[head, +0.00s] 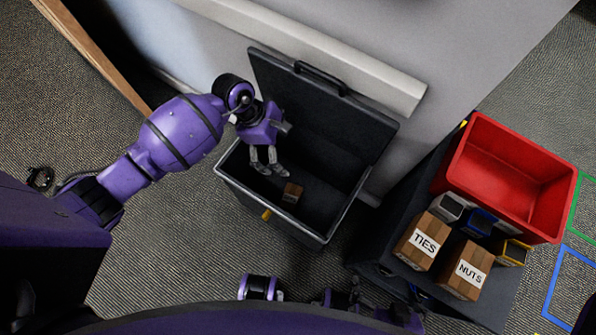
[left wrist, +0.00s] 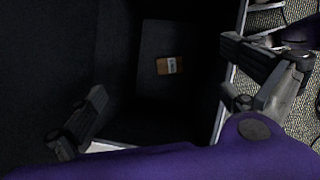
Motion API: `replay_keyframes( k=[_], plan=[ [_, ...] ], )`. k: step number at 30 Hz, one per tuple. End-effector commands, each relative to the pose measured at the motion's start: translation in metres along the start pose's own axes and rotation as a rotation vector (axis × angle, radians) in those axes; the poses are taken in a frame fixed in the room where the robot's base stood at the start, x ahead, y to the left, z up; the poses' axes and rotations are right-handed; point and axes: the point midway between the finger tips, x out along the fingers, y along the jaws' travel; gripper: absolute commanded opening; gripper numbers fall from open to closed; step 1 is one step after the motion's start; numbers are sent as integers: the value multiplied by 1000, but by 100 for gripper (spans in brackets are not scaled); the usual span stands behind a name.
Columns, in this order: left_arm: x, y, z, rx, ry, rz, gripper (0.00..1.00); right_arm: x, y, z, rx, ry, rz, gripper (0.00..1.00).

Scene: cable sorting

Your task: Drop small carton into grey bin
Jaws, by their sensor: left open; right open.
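The grey bin (head: 228,178) stands open in the head view, its dark lid (head: 270,75) tilted back. The small carton (head: 292,192), brown with a pale label, lies inside on the bin's floor. It also shows in the left wrist view (left wrist: 169,65), below and between the spread fingers, clear of them. My left gripper (head: 267,170) is open and empty, pointing down over the bin's opening. My right gripper (head: 385,310) is low at the bottom edge of the head view, partly hidden by my body, and away from the bin.
Right of the bin, a dark stand bears a red bin (head: 505,170), a TIES box (head: 423,242), a NUTS box (head: 466,270) and several small coloured containers. A pale wall ledge (head: 340,60) runs behind the lid. Carpet left of the bin is clear below my arm.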

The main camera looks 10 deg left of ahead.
Motion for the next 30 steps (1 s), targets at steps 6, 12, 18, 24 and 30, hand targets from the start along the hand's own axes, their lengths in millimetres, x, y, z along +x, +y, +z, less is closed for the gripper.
replay_keyframes(
  k=[6, 12, 18, 24, 30],
  plan=[
    [-50, 1, -2, 4, 5, 3, 100, 0, 0, -1, -1, 1, 1, 100],
    [-82, 0, 0, 3, 2, 1, 100, 0, 1, -1, -1, 1, 1, 100],
    [-95, 0, 0, 1, 1, -1, 100, 0, 1, -1, -1, 1, 1, 100],
    [-96, 0, 0, 0, 0, -1, 100, 0, 1, -1, -1, 1, 1, 100],
    [-96, 0, 0, 1, 0, 0, 100, 0, 1, -1, -1, 0, 1, 100]
  ],
)
